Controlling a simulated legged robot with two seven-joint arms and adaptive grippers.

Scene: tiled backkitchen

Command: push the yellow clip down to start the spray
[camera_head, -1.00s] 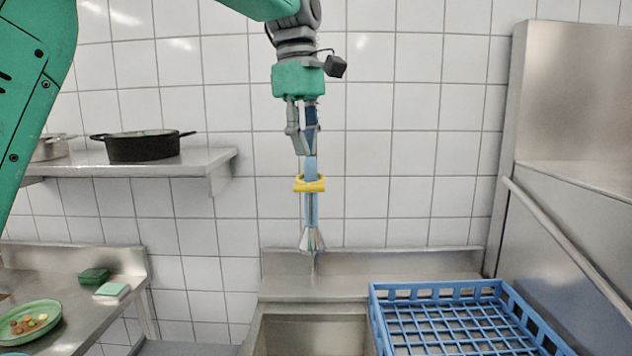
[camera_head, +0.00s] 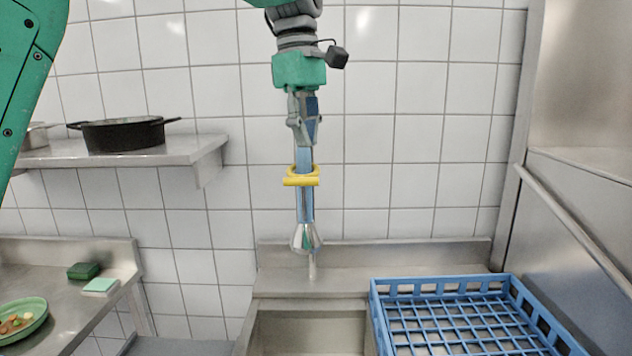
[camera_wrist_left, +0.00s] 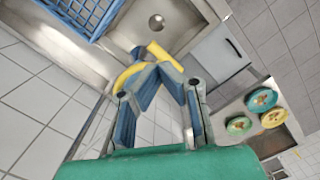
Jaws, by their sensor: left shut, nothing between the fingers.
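The yellow clip (camera_head: 301,181) sits around the blue handle (camera_head: 305,207) of the spray, above its metal spray head (camera_head: 306,238). The spray hangs upright over the sink (camera_head: 308,333). My left gripper (camera_head: 305,142) points down just above the clip, in front of the upper part of the blue handle. Its fingers are shut with nothing between them. In the left wrist view the yellow clip (camera_wrist_left: 130,75) shows just beyond the fingertips (camera_wrist_left: 158,68), partly hidden by them. I cannot tell whether the fingertips touch it. My right gripper is not in view.
A blue rack (camera_head: 450,325) stands right of the sink. A shelf with a black pot (camera_head: 122,134) is at the left. A counter below holds sponges (camera_head: 100,287) and a green plate (camera_head: 20,320). The tiled wall is close behind the spray.

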